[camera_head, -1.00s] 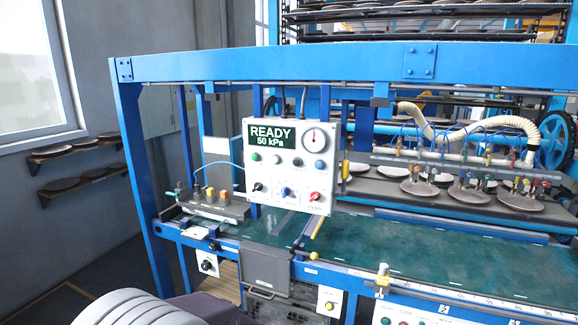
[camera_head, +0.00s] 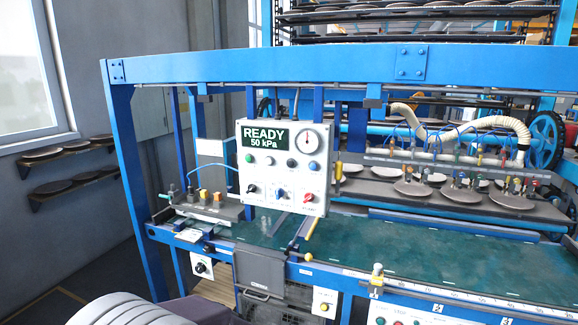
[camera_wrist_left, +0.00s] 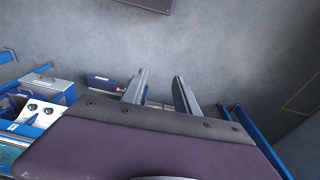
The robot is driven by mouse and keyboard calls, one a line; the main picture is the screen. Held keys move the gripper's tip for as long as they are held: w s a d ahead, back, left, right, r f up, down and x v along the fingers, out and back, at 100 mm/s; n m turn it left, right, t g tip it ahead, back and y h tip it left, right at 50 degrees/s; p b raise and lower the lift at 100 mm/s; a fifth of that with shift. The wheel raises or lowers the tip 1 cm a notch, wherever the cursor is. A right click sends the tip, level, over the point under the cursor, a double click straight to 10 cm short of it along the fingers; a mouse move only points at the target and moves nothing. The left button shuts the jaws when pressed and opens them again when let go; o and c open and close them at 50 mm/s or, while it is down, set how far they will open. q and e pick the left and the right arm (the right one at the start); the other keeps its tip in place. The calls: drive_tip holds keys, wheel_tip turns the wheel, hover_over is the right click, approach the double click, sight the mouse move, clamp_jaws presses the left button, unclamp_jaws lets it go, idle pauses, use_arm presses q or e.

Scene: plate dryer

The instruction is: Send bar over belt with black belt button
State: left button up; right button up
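The control panel (camera_head: 282,182) hangs from the blue frame; its display reads READY 50 kPa. Its upper row has a green, a white, a black button (camera_head: 291,163) and a blue one; labels are too small to read. Black, blue and red knobs sit below. The bar (camera_head: 425,157) with coloured fittings and hoses is behind the belt (camera_head: 400,245), above round plates (camera_head: 463,192) on a rear shelf. My left gripper (camera_wrist_left: 160,88) is open and empty in the left wrist view, pointing towards bare floor. Its fingers do not show in the head view. My right gripper is out of view.
A blue top beam (camera_head: 270,65) and left post (camera_head: 128,180) frame the station. A grey box (camera_head: 260,270) and small switch boxes (camera_head: 325,302) hang on the front edge. Wall shelves with discs (camera_head: 60,153) are at the left. The visible belt is bare.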

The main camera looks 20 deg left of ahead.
use_arm(q)
clamp_jaws()
idle(1.8)
